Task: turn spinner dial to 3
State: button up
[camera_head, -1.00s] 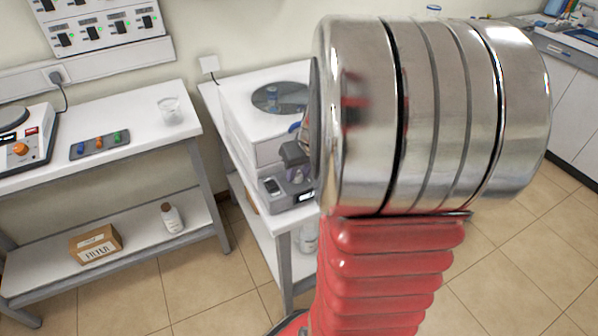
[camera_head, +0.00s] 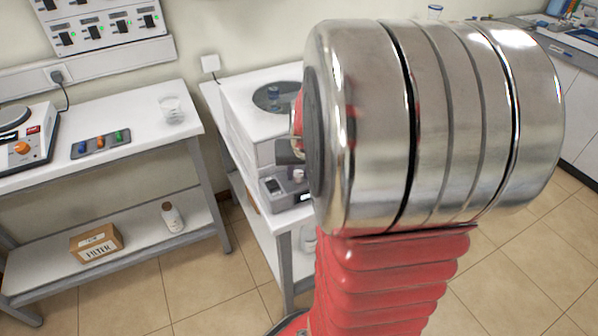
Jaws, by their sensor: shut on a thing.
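A white box-shaped machine (camera_head: 245,115) with a dark round disc on top stands on the middle bench. A small grey unit (camera_head: 272,186) with a dark display sits at its front. A small pale spinner dial (camera_head: 298,175) shows on this unit, close to my arm. A dark part of my gripper (camera_head: 290,152) is at the dial, just left of my large metal wrist joint. The gripper is shut on the dial; its fingertips are small and mostly hidden. The dial's markings cannot be read. My wrist and red sleeve cover the unit's right side.
The left bench carries a device with an orange knob (camera_head: 21,148), a tray (camera_head: 112,149) of small coloured items and a glass beaker (camera_head: 171,110). A filter box (camera_head: 96,243) and a bottle (camera_head: 172,216) stand on its lower shelf. Tiled floor is clear between the benches.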

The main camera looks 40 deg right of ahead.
jog(key=o, duration=0.7)
jog(key=shift+o, duration=0.2)
jog(key=shift+r, duration=0.15)
jog(key=v, duration=1.3)
jog(key=shift+r, duration=0.2)
jog(key=shift+a, duration=0.1)
jog(key=s+a+n+y, duration=0.1)
jog(key=s+a+n, duration=0.2)
jog(key=a, duration=0.9)
jog(key=s+a+n+t+y, duration=0.1)
jog(key=s+a+n, duration=0.2)
jog(key=a, duration=0.9)
jog(key=shift+a+n+t, duration=0.3)
jog(key=shift+a+n, duration=0.1)
jog(key=shift+n, duration=0.2)
